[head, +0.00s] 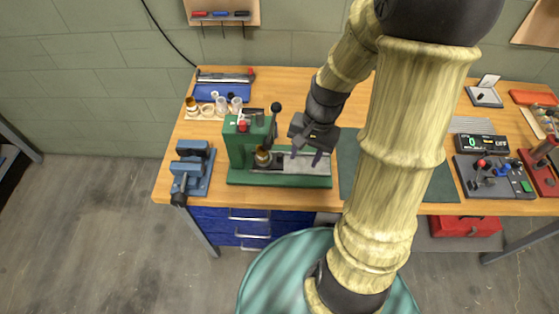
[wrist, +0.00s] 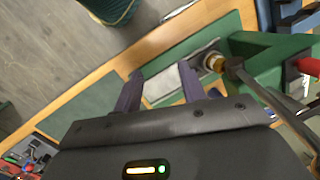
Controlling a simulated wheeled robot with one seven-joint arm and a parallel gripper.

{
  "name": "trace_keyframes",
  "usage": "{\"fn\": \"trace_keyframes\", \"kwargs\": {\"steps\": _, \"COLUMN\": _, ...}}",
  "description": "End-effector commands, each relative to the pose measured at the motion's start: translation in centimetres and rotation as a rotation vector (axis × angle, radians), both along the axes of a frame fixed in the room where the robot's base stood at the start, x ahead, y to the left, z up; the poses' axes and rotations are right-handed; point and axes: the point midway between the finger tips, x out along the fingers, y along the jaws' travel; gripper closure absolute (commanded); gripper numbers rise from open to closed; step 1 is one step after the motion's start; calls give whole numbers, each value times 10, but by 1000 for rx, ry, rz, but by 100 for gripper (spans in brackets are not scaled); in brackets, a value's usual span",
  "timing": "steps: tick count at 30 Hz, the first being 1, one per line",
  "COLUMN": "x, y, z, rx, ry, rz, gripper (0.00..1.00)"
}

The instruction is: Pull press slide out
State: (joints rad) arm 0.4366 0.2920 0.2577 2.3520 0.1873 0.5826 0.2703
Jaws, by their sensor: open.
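The green press (head: 239,152) stands on the bench left of my arm, with a brass-coloured round part (head: 263,157) under its head. The press slide, a flat grey plate (head: 318,168), lies along the green base and runs right from the brass part. My gripper (head: 305,156) is over the plate, open with dark purple fingers and nothing held. In the wrist view the fingers (wrist: 160,72) straddle the grey plate (wrist: 164,90) in the picture; I cannot tell if they touch it. The brass part (wrist: 214,62) shows beyond the right finger.
The press lever with a black knob (head: 276,107) rises close left of my gripper. A blue vise (head: 192,168) stands left of the press, and small cups (head: 221,105) stand behind. A dark green mat (head: 349,165) lies right. A control box (head: 493,178) is far right.

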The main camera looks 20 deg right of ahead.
Motion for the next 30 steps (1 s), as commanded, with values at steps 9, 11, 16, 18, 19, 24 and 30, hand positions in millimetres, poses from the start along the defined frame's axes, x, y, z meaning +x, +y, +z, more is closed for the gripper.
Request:
{"fn": "trace_keyframes", "kwargs": {"steps": 9, "x": 29, "y": -29, "z": -75, "rx": 336, "ry": 231, "rz": -510, "gripper": 59}}
{"fn": "trace_keyframes", "kwargs": {"steps": 11, "x": 36, "y": -36, "z": -84, "rx": 413, "ry": 269, "rz": -600, "gripper": 59}}
{"fn": "trace_keyframes", "kwargs": {"steps": 16, "x": 55, "y": -65, "z": -98, "rx": 657, "ry": 366, "rz": -836, "gripper": 59}}
{"fn": "trace_keyframes", "kwargs": {"steps": 18, "x": 62, "y": -80, "z": -100, "rx": 763, "ry": 399, "rz": -918, "gripper": 59}}
{"fn": "trace_keyframes", "kwargs": {"steps": 19, "x": 64, "y": -86, "z": -100, "rx": 805, "ry": 412, "rz": -949, "gripper": 59}}
{"fn": "trace_keyframes", "kwargs": {"steps": 24, "x": 71, "y": -114, "z": -93, "rx": 976, "ry": 453, "rz": -1052, "gripper": 59}}
{"fn": "trace_keyframes", "kwargs": {"steps": 30, "x": 73, "y": -120, "z": -88, "rx": 1010, "ry": 461, "rz": -1071, "gripper": 59}}
